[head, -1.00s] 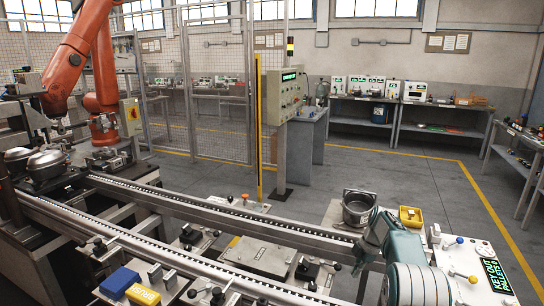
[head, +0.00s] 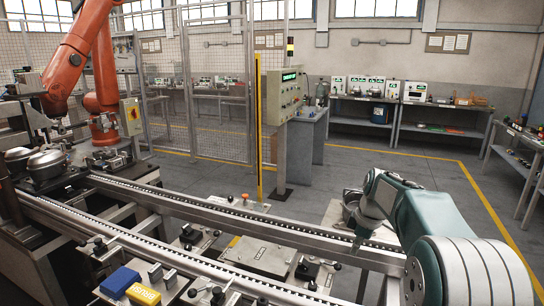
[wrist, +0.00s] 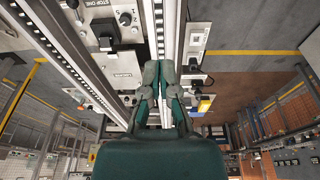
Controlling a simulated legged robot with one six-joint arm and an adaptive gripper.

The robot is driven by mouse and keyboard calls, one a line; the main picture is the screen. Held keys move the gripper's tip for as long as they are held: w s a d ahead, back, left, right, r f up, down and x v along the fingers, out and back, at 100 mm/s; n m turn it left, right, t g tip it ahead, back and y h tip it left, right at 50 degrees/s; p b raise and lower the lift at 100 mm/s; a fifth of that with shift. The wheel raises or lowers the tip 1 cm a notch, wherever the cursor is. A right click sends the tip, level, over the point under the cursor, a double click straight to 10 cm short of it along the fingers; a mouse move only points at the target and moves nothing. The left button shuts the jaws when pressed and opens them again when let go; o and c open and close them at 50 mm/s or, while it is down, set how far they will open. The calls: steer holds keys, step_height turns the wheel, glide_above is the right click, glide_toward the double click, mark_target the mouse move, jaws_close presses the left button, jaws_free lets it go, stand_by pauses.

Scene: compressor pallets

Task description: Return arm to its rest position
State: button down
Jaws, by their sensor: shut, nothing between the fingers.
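My teal and grey arm (head: 430,235) reaches in from the lower right in the head view, above the right end of the conveyor. My gripper (head: 357,246) points down over the far rail. In the wrist view my gripper (wrist: 159,68) shows its two fingers close together, shut and empty, above the conveyor.
Two conveyor rails (head: 230,208) run from the left toward the right. A blue block (head: 120,281) and a yellow block (head: 143,294) sit at the front. A control cabinet (head: 284,95) stands mid-back.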

steer(key=s+a+r+m+t+h, duration=0.1)
steer(key=s+a+r+m, duration=0.25)
steer(key=s+r, duration=0.5)
steer(key=s+a+f+m+t, duration=0.1)
steer(key=s+m, duration=0.4)
steer(key=s, duration=0.7)
steer(key=s+a+f+m+t+h, duration=0.1)
steer(key=s+m, duration=0.4)
steer(key=s, duration=0.8)
step_height(320, 180, down, 2)
steer(key=shift+a+f+t, duration=0.2)
steer(key=shift+a+t, duration=0.1)
steer(key=shift+t, duration=0.4)
